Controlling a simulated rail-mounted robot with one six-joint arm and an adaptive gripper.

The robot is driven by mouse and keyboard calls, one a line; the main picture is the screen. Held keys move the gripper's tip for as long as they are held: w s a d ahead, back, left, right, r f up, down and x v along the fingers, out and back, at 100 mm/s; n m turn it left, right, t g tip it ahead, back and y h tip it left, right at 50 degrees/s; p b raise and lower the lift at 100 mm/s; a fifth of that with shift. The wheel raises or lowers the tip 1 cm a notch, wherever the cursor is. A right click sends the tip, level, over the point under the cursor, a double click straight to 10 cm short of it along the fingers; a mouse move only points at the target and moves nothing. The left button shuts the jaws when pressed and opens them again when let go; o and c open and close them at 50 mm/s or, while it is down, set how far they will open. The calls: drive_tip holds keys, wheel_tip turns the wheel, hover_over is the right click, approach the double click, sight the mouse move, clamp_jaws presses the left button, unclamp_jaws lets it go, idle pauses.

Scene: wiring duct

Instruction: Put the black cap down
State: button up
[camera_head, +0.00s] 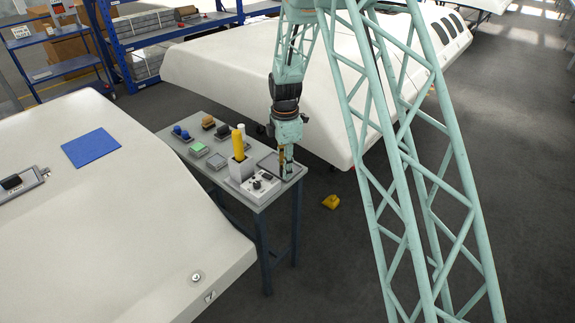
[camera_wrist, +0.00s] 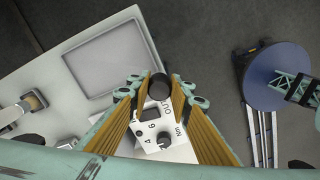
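The black cap (camera_wrist: 157,87) shows as a dark round shape between my gripper's fingertips in the wrist view. My gripper (camera_wrist: 157,92) has yellow-brown finger pads that close in on the cap from both sides, and it appears shut on it. In the head view my gripper (camera_head: 286,172) points down over the right end of the grey table (camera_head: 222,136); the cap cannot be made out there. In the wrist view a white device (camera_wrist: 178,150) with printed numbers and a knob lies below the fingers, partly hidden by them.
A shallow grey tray (camera_wrist: 112,55) lies beside the device, near the table edge. In the head view, the device (camera_head: 253,187) and a yellow bottle (camera_head: 238,145) stand close to my gripper. Small coloured items sit further left. A yellow object (camera_head: 331,202) lies on the floor.

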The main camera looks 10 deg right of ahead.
drive_tip(key=w, duration=0.2)
drive_tip(key=w+d, duration=0.1)
drive_tip(key=w, duration=0.1)
drive_tip(key=w+d, duration=0.1)
drive_tip(key=w, duration=0.1)
drive_tip(key=shift+w+d+f, duration=0.2)
drive_tip(key=shift+f, duration=0.1)
drive_tip(key=shift+w+d, duration=0.15)
drive_tip(key=shift+w, duration=0.2)
drive_tip(key=shift+f+b, duration=0.45)
drive_tip(key=shift+f, duration=1.35)
drive_tip(key=shift+f, duration=0.15)
drive_tip(key=o, duration=0.4)
drive_tip(key=shift+c, duration=0.2)
